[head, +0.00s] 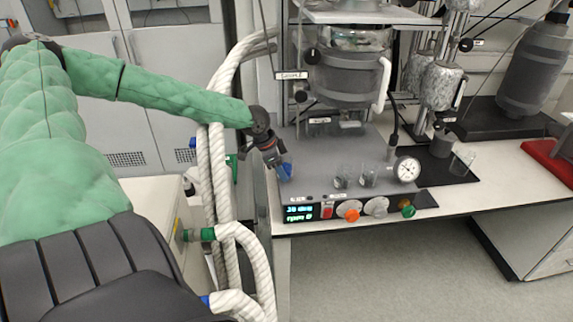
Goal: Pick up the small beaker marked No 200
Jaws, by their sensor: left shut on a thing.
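My left gripper (276,157) reaches in from the left at the left end of the reactor's base. It is shut on a small clear beaker (286,173) that looks bluish, just below the fingers. I cannot tell whether this beaker touches the surface under it, and its marking is too small to read. Two more small clear beakers, one (341,176) and another (369,176), stand side by side on the base to the right. A further clear beaker (462,162) stands tilted-looking on the black mat. My right gripper is not in view.
The glass reactor (345,75) stands behind the beakers. A pressure gauge (407,169) and a control panel with coloured knobs (350,211) line the front. Thick white hoses (216,180) hang close left of the gripper. The white bench (500,175) is bare toward the right front.

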